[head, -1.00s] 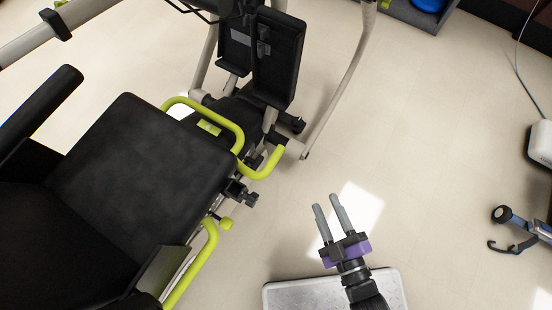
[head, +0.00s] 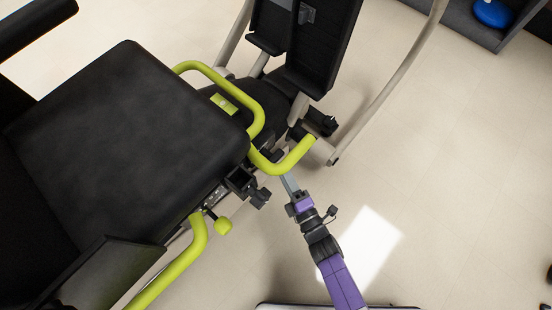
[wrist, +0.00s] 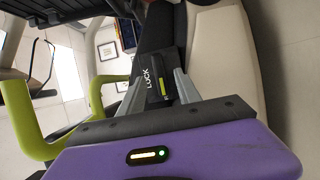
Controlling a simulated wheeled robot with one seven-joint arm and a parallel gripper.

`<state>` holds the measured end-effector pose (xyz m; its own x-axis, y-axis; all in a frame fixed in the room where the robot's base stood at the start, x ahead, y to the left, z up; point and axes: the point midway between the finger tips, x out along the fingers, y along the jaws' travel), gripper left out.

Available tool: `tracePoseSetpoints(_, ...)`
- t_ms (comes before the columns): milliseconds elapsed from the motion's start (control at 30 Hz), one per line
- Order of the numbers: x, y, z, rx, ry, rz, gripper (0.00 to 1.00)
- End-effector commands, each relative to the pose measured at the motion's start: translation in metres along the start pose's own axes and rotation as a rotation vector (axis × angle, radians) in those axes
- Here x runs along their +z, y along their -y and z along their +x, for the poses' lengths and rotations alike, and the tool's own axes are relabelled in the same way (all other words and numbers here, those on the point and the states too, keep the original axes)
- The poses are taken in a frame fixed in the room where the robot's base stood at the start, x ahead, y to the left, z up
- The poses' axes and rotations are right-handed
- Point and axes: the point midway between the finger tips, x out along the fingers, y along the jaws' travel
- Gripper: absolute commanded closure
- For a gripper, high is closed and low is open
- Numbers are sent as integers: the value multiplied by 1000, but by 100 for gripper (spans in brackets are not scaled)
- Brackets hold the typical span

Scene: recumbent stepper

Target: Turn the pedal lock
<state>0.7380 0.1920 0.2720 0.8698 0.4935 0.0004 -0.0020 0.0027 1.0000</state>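The pedal lock (wrist: 158,84) shows in the wrist view as a dark piece with white lettering that seems to read LOCK and a small yellow-green mark. It lies between the two grey fingers of my gripper (wrist: 158,78), one on each side. The fingers are apart, and I see no clear grip on the lock. In the head view my gripper (head: 287,180) reaches in low at the side of the stepper, by the yellow-green handle (head: 285,160). The fingertips and the lock are largely hidden there.
The black seat (head: 125,115) fills the left of the head view. The pedals (head: 315,45) stand beyond. Open floor (head: 450,180) lies to the right.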

Motion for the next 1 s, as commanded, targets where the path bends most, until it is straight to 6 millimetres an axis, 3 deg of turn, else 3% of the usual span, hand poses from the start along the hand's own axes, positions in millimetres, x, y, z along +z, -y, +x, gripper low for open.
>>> tracePoseSetpoints(200, -1, 2, 36, 2, -1, 2, 60)
tracePoseSetpoints(400, 0, 1, 56, 0, -1, 3, 60)
tracePoseSetpoints(767, 0, 0, 61, -1, 1, 3, 60)
tracePoseSetpoints(967, 0, 0, 61, 0, 1, 3, 99)
tracePoseSetpoints(1000, 0, 0, 61, -1, 1, 3, 100)
